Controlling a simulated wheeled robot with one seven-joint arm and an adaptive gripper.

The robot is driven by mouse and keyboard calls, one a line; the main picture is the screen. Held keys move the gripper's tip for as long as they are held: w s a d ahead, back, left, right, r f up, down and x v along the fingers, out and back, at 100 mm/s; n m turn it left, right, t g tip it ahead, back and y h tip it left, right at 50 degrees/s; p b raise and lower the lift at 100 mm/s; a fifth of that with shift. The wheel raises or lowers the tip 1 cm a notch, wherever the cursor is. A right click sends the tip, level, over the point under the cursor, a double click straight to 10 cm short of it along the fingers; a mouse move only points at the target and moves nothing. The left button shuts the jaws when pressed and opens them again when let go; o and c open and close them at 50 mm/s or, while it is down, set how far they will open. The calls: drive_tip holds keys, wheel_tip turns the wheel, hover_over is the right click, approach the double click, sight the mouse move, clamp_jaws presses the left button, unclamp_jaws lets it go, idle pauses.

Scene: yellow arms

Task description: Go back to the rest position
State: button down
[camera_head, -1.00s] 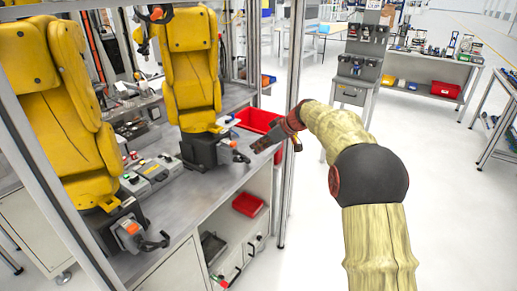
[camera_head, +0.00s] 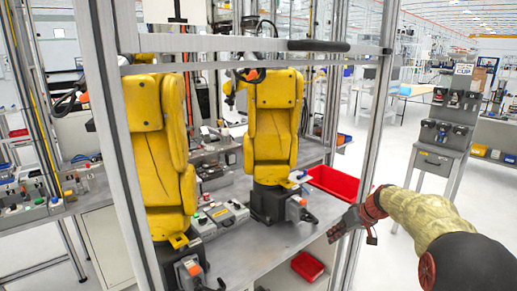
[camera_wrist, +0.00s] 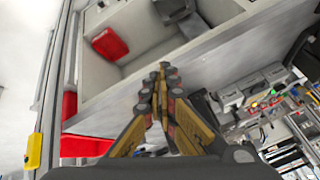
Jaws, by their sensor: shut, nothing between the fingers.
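My gripper (camera_head: 338,231) is at the right in the head view, with my arm reaching in from the lower right corner. It sits near the right end of the workbench (camera_head: 243,262), close to an upright metal post of the frame. In the wrist view my gripper (camera_wrist: 161,78) has its fingertips together with nothing between them. Beyond the fingertips the wrist view shows the bench edge and an open shelf.
Two yellow robot arms (camera_head: 160,140) (camera_head: 273,125) stand on the bench inside a metal frame (camera_head: 366,160). A red tray (camera_head: 335,182) is on the bench and a red bin (camera_head: 307,266) below. A grey tool stand (camera_head: 445,130) is at right. White floor lies between.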

drive_tip(key=s+a+r+m+g+h+p, duration=0.1)
drive_tip(key=s+a+r+h, duration=0.15)
drive_tip(key=s, duration=1.05)
drive_tip(key=s+a+r+m+h+p, duration=0.1)
drive_tip(key=s+r+m+p, duration=0.15)
drive_tip(key=s, duration=1.05)
drive_tip(key=s+a+r+m+g+h+p, duration=0.1)
drive_tip(key=s+a+r, duration=0.15)
drive_tip(key=s, duration=1.05)
drive_tip(key=s+a+r+n+t+p, duration=0.1)
drive_tip(key=s+a+r+n+t, duration=0.1)
drive_tip(key=s+r, duration=0.3)
drive_tip(key=shift+s+a+r+t, duration=0.15)
drive_tip(key=shift+s+r+t, duration=0.2)
drive_tip(key=shift+r, duration=0.4)
